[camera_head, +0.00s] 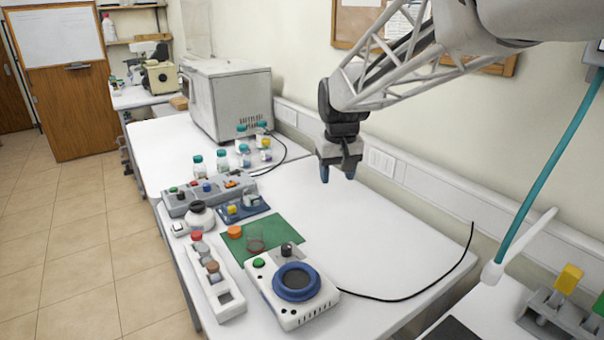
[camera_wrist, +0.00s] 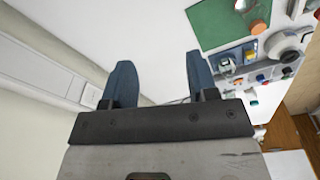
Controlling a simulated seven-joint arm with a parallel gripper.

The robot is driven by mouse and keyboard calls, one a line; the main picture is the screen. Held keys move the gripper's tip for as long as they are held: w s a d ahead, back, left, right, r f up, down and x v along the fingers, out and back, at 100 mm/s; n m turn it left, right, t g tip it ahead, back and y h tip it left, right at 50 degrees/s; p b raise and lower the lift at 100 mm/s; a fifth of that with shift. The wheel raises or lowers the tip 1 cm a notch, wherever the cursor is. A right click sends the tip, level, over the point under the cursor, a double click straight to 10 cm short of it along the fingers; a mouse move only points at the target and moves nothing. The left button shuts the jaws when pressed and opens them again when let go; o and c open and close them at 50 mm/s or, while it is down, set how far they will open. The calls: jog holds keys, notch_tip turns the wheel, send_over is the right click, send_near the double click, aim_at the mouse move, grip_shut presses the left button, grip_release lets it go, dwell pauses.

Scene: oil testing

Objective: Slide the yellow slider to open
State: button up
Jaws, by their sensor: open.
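A small yellow piece (camera_head: 232,209) sits on a blue base (camera_head: 256,209) beside a small clear vessel, on the white bench in the head view. Another yellow block (camera_head: 568,279) stands tilted on a grey fixture (camera_head: 562,314) at the far right. I cannot tell for certain which is the slider. My gripper (camera_head: 337,175) is open and empty, pointing down above the bench, to the right of and well above the blue base. The wrist view shows its two blue fingers (camera_wrist: 158,80) apart with nothing between them; the blue base device (camera_wrist: 228,66) is beyond them, partly blurred.
A grey control box (camera_head: 208,193) with coloured knobs, several teal-capped bottles (camera_head: 245,156), a green mat (camera_head: 271,238) and a white heater with a round blue plate (camera_head: 297,283) stand on the bench. A black cable (camera_head: 415,293) crosses the right side. The middle bench is clear.

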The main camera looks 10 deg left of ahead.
jog(key=w+a+f+n, duration=0.1)
jog(key=w+a+f, duration=0.25)
jog(key=a, duration=0.45)
jog(key=w+a+f+n, duration=0.1)
jog(key=w+a+f, duration=0.1)
jog(key=w+a, duration=0.45)
jog(key=n+g, duration=0.1)
jog(key=n, duration=0.1)
send_over(231, 207)
notch_tip(231, 207, down, 9)
jog(key=shift+f, duration=0.1)
jog(key=shift+f, duration=0.15)
jog(key=shift+f, duration=3.75)
grip_shut()
